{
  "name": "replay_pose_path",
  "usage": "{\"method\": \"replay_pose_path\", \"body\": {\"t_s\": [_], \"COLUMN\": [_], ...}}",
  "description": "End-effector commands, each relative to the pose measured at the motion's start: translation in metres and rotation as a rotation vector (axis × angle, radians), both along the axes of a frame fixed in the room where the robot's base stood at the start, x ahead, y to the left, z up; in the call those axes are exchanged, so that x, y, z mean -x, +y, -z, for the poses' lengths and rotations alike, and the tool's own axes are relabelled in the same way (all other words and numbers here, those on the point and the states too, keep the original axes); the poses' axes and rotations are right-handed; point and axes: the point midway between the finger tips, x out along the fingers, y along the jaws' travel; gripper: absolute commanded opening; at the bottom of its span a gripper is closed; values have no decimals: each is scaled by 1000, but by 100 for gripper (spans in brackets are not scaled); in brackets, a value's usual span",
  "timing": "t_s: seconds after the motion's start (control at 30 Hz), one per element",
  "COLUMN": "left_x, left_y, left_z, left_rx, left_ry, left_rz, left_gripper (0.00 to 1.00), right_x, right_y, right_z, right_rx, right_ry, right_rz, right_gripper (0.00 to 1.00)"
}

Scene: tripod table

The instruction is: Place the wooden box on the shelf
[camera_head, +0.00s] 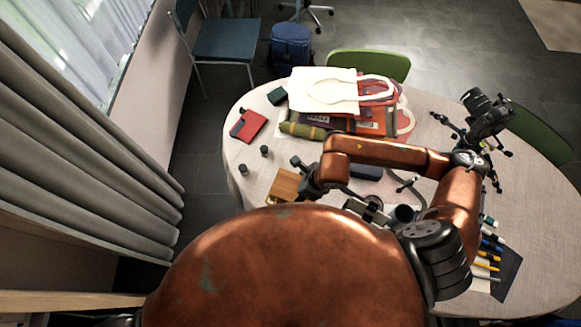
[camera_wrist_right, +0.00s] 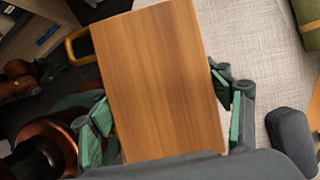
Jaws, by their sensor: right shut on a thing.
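The wooden box (camera_head: 286,186) is at the near left edge of the round table, partly hidden by my body and right arm. In the right wrist view the wooden box (camera_wrist_right: 160,75) fills the middle, its flat brown face toward the camera. My right gripper (camera_head: 301,178) is shut on it, with green-padded fingers (camera_wrist_right: 168,122) on its two sides. I cannot tell whether the box touches the table. A light wooden board (camera_head: 65,300), possibly the shelf, shows at the lower left. Shelving with small items (camera_wrist_right: 35,35) shows in the wrist view's upper left. My left gripper is not in view.
The table (camera_head: 250,125) holds white bags (camera_head: 322,90), a green roll (camera_head: 302,131), a red item (camera_head: 248,125), two small dark cylinders (camera_head: 264,151), a camera on a tripod (camera_head: 487,115) and pens (camera_head: 488,256). Grey curtains (camera_head: 75,150) hang left. Dark floor lies between them and the table.

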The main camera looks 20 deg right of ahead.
Motion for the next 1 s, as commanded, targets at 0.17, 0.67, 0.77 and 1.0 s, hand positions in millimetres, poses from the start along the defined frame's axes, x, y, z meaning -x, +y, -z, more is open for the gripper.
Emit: {"method": "replay_pose_path", "body": {"t_s": [0.17, 0.67, 0.77, 1.0], "left_x": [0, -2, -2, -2], "left_y": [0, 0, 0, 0], "left_z": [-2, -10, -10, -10], "left_rx": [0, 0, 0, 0], "left_ry": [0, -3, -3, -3], "left_rz": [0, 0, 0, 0], "left_gripper": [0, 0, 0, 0], "right_x": [-12, -101, -114, -130], "right_y": [-1, -24, -27, -30], "right_z": [3, 56, 71, 90], "right_rx": [-2, -2, -2, -3], "right_ry": [-3, 1, 0, -1], "right_rz": [31, 30, 29, 25], "right_gripper": [16, 16, 16, 16]}}
